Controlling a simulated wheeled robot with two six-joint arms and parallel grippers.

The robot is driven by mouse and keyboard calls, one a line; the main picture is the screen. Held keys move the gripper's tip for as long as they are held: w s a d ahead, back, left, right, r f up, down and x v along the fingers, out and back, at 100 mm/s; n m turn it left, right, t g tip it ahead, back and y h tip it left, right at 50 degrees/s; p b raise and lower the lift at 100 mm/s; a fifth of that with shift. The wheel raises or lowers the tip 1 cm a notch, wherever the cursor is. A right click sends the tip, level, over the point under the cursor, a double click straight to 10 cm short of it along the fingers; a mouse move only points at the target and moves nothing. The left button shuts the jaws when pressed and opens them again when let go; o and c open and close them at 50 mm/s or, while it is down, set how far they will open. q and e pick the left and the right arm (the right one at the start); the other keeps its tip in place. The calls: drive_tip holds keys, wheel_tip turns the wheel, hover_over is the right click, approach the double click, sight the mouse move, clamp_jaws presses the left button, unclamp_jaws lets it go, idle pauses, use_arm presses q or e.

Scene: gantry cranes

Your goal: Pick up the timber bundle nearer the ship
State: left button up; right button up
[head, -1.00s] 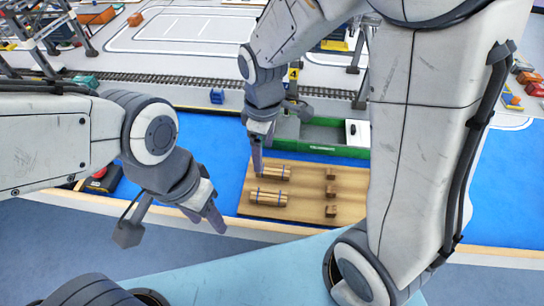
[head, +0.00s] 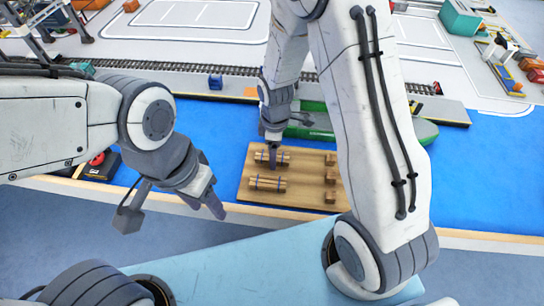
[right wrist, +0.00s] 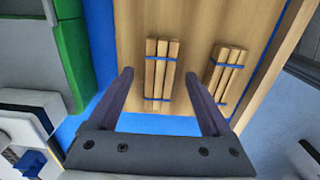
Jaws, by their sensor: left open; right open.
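Two timber bundles with blue straps lie on a wooden board (head: 302,185). The bundle nearer the green ship (head: 415,131) is the far one (head: 284,158); in the right wrist view it is the left one (right wrist: 161,60). The other bundle (head: 268,184) lies nearer me and is at the right in the wrist view (right wrist: 227,70). My right gripper (head: 273,157) is open above the far bundle, its fingers pointing down on either side of it in the wrist view, with nothing held. My left gripper (head: 172,212) is open and empty, left of the board.
Several small wooden blocks (head: 330,178) stand on the board's right part. The ship lies just behind the board, partly hidden by my right arm. Blue water surface (head: 480,185) is clear at the right. A dark and red object (head: 98,165) sits at the left.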

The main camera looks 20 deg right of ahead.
drive_tip(key=shift+f, duration=0.5)
clamp_jaws()
drive_tip(key=shift+r, duration=0.1)
